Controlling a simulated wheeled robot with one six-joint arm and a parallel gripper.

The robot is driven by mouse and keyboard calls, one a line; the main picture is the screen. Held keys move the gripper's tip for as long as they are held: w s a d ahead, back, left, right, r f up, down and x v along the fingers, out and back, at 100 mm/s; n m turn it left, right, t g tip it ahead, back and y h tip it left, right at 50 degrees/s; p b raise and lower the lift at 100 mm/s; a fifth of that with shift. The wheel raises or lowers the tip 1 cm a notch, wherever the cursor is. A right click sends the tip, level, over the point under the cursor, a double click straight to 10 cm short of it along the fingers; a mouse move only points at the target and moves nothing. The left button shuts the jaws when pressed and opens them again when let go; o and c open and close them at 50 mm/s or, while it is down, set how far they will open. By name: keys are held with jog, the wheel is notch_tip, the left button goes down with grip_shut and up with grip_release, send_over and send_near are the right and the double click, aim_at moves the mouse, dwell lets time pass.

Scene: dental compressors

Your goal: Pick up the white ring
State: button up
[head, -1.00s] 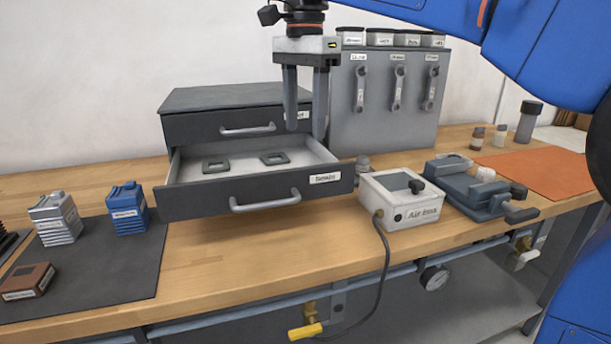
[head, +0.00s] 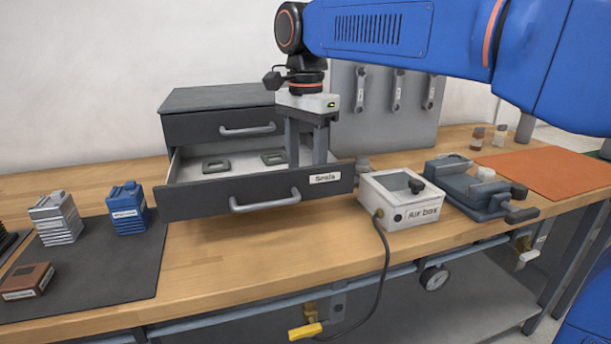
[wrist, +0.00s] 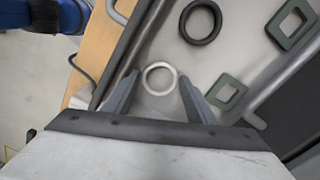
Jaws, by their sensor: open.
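The white ring (wrist: 146,78) lies flat on the floor of the open drawer in the wrist view. It shows between and just beyond the tips of my gripper (wrist: 160,82). The jaws are open, one finger to each side of the ring, and hold nothing. In the head view my gripper (head: 306,158) points down into the right part of the open drawer (head: 180,204). There the drawer front and the fingers hide the ring. I cannot tell how high the fingertips are above the drawer floor.
A dark round ring (wrist: 200,4) and square dark green seals (wrist: 226,96) lie in the same drawer. The drawer walls are close around my gripper. The air box (head: 400,212) stands right of the drawer, with a blue-grey vise (head: 470,190) beyond it.

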jog(key=shift+c, duration=0.6)
jog(key=c, duration=0.6)
jog(key=shift+r, duration=0.1)
